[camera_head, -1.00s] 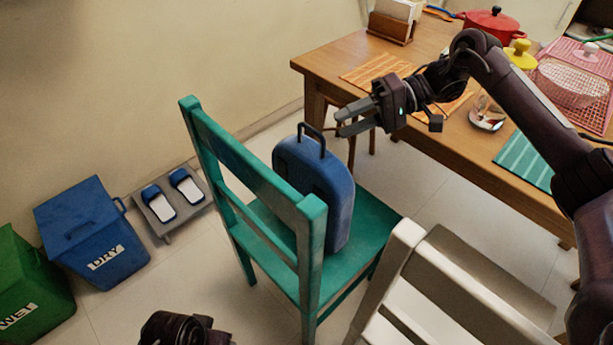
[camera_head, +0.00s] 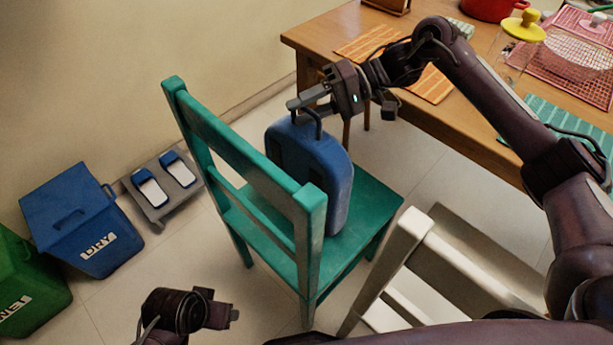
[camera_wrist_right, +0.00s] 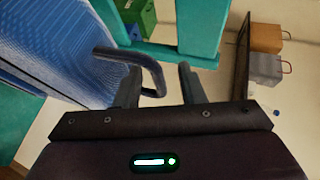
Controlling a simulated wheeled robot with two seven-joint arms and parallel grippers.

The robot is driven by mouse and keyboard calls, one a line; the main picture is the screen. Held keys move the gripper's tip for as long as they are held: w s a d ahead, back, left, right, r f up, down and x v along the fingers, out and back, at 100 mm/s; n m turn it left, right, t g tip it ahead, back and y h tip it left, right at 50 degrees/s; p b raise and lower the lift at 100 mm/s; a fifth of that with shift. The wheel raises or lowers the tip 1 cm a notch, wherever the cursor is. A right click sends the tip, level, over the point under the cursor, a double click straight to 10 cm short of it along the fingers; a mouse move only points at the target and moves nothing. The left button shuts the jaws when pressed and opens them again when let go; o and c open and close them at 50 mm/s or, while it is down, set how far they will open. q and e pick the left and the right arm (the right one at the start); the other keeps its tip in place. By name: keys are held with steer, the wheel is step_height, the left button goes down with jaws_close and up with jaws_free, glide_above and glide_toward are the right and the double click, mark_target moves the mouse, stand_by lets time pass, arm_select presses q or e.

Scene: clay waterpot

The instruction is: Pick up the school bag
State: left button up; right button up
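The blue school bag (camera_head: 318,165) stands upright on the seat of the green chair (camera_head: 262,185), with its dark handle loop (camera_head: 308,118) on top. My right gripper (camera_head: 306,100) is at the handle, above the bag. In the right wrist view the right gripper's fingers (camera_wrist_right: 160,88) are apart, and the end of the handle (camera_wrist_right: 150,72) lies between them, without a clear grip. The bag's blue side (camera_wrist_right: 60,50) fills the left of that view. My left gripper (camera_head: 222,312) is low in the head view, away from the bag; its fingers are not clear.
The wooden table (camera_head: 325,48) with orange mats is behind, under my right arm. A white chair (camera_head: 400,262) stands right of the green chair. A blue bin (camera_head: 82,222), a green bin (camera_head: 30,285) and slippers on a grey rack (camera_head: 150,205) are at the left.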

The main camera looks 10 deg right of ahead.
steer(key=shift+c, duration=0.5)
jaws_close()
stand_by(0.8)
steer(key=shift+r, duration=0.1)
